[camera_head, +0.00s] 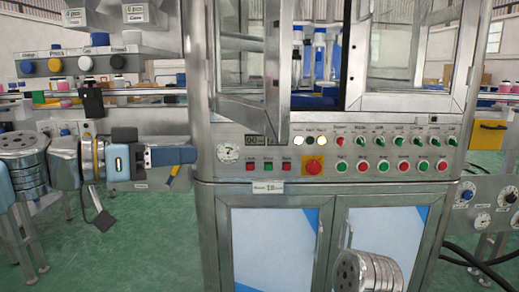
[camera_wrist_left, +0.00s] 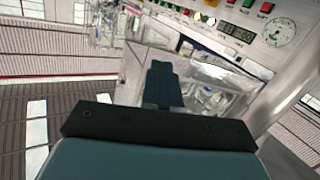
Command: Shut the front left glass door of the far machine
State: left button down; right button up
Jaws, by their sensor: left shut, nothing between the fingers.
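The front left glass door (camera_head: 278,75) has a metal frame with a clear pane. It stands open, swung outward from the machine (camera_head: 215,130), at an angle to its front. In the left wrist view a framed clear panel (camera_wrist_left: 225,85), seemingly this door, lies beyond the fingers. My left gripper (camera_head: 192,155) is shut and empty, left of the control panel and lower than the door. Its blue fingers (camera_wrist_left: 162,68) lie together in the left wrist view. Whether they touch the door cannot be told; in the head view they look apart. My right gripper is out of view.
The front right glass door (camera_head: 405,103) also stands open. Below the doors is a control panel (camera_head: 375,150) with several buttons and a red emergency stop (camera_head: 314,165). A conveyor (camera_head: 140,92) with small bottles runs on the left. Green floor (camera_head: 130,240) lies in front.

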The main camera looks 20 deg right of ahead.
aim_at(278, 117)
pick_arm(q)
jog(key=s+r+m+g+h, duration=0.1)
jog(key=s+r+m, duration=0.2)
jog(key=s+r, duration=0.25)
jog(key=p+x, duration=0.1)
jog(key=x, duration=0.3)
jog(key=p+x, duration=0.1)
jog(key=x, duration=0.3)
jog(key=p+x, duration=0.1)
jog(key=x, duration=0.3)
jog(key=shift+w+d+r, duration=0.1)
jog(key=shift+w+r, duration=0.2)
jog(key=shift+w+d+f, duration=0.1)
jog(key=shift+w+d, duration=0.05)
jog(key=shift+d, duration=0.5)
